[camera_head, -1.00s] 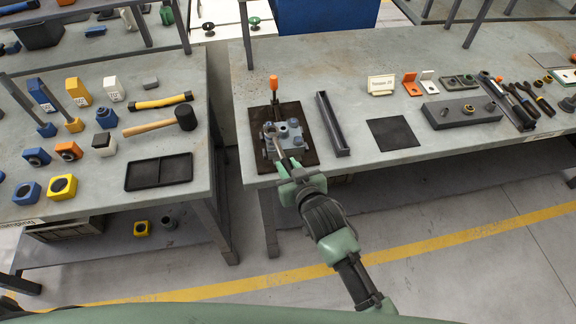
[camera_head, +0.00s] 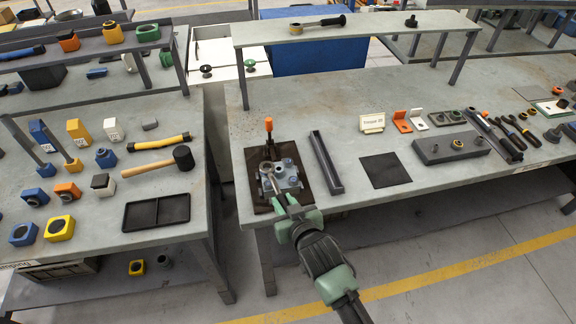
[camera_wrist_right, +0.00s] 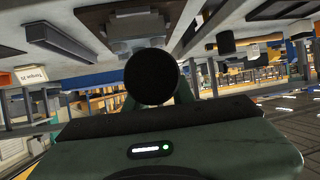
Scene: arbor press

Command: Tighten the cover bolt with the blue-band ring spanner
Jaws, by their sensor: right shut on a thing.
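The grey-blue cover block (camera_head: 292,182) with bolt heads sits on a dark mat (camera_head: 257,200) on the grey bench, in the head view. My right gripper (camera_head: 285,208) is at the front edge of the block. It is shut on a slim grey tool, seemingly the ring spanner (camera_head: 273,184), whose far end lies over the block's left part. I cannot make out its blue band, nor whether the ring surrounds a bolt. In the right wrist view a round black end (camera_wrist_right: 151,77), perhaps the handle, stands before the gripper. My left gripper is not in view.
An orange-tipped lever (camera_head: 268,126) stands behind the block. A dark channel (camera_head: 326,163) and a black pad (camera_head: 385,170) lie to its right. A side table with a mallet (camera_head: 183,158) stands left.

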